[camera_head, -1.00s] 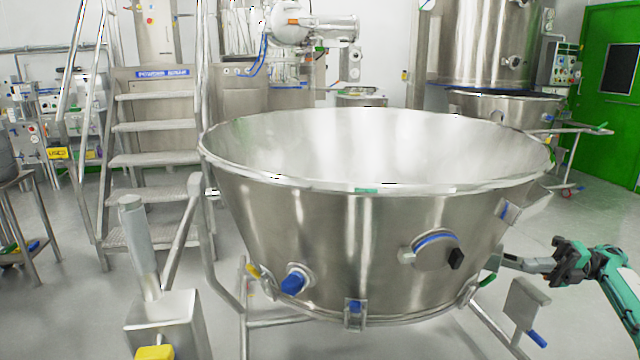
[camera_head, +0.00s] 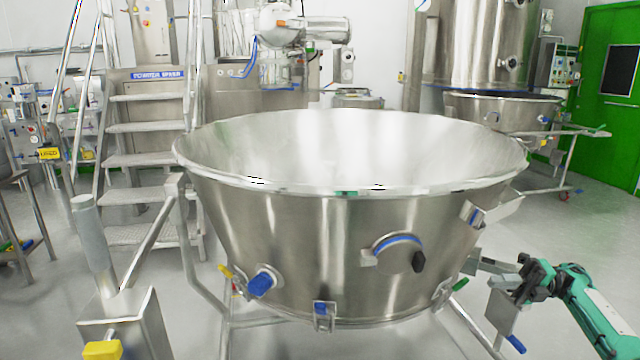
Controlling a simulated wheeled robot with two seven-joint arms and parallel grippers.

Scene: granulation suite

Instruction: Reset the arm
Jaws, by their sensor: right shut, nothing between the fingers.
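My right gripper (camera_head: 492,266) is at the lower right, at the end of a green and white arm. Its fingers point left, towards the lower right side of the large steel bowl (camera_head: 340,235). The fingers are shut with nothing between them. I cannot tell whether the fingertips touch the bowl or its frame. The bowl is wide, open at the top and stands on a tubular steel frame. My left gripper and left arm are not in view.
A bracket with a blue handle (camera_head: 516,344) hangs just below the right gripper. A steel post with a yellow pedal (camera_head: 102,350) stands at the front left. Steel steps (camera_head: 150,160) rise behind. Grey floor is clear at the right, before a green door (camera_head: 607,110).

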